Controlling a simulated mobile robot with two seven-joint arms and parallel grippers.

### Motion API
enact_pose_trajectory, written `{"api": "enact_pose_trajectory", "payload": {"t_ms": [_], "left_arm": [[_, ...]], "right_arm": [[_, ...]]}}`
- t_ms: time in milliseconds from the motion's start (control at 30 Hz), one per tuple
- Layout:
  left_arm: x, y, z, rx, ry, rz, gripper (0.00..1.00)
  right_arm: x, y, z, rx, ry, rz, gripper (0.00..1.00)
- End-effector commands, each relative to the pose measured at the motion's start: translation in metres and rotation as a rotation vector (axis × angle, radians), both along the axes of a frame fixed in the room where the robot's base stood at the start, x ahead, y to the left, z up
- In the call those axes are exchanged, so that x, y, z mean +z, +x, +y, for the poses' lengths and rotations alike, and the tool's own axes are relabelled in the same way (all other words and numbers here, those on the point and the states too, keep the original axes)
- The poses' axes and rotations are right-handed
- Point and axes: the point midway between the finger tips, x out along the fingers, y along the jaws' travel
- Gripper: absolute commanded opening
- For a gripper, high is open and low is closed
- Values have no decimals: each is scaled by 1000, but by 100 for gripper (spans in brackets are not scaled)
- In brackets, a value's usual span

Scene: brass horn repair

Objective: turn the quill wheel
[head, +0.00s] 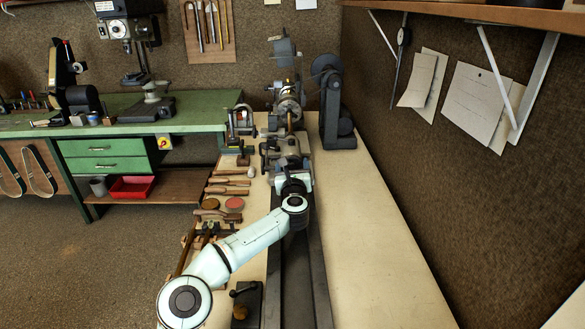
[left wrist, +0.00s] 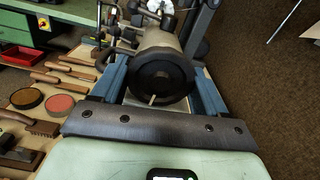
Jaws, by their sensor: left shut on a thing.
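The quill wheel (left wrist: 160,85) is a dark round handwheel with a small pale handle pin low on its face. In the left wrist view it sits between the two blue fingers of my left gripper (left wrist: 161,84), which is shut on it. The wheel is on the near end of a grey tailstock (left wrist: 160,42). In the head view my left gripper (head: 291,168) reaches the near end of the tailstock (head: 283,145) and mostly hides the wheel. My right gripper is not in view.
Wooden-handled tools and two round tins (head: 234,203) lie left of the lathe bed (head: 297,285). A dark grey machine (head: 334,105) stands behind right. A green workbench (head: 190,108) is at the left. The pale bench top (head: 375,245) is clear on the right, beside the wall.

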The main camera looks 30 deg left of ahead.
Motion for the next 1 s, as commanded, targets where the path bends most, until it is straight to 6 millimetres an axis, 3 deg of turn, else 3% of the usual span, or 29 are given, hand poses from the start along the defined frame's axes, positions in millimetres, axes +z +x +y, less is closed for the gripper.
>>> {"api": "enact_pose_trajectory", "payload": {"t_ms": [467,1000], "left_arm": [[1,0,0,0,347,211,43],[2,0,0,0,784,481,43]], "right_arm": [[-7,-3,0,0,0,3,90],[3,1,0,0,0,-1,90]]}}
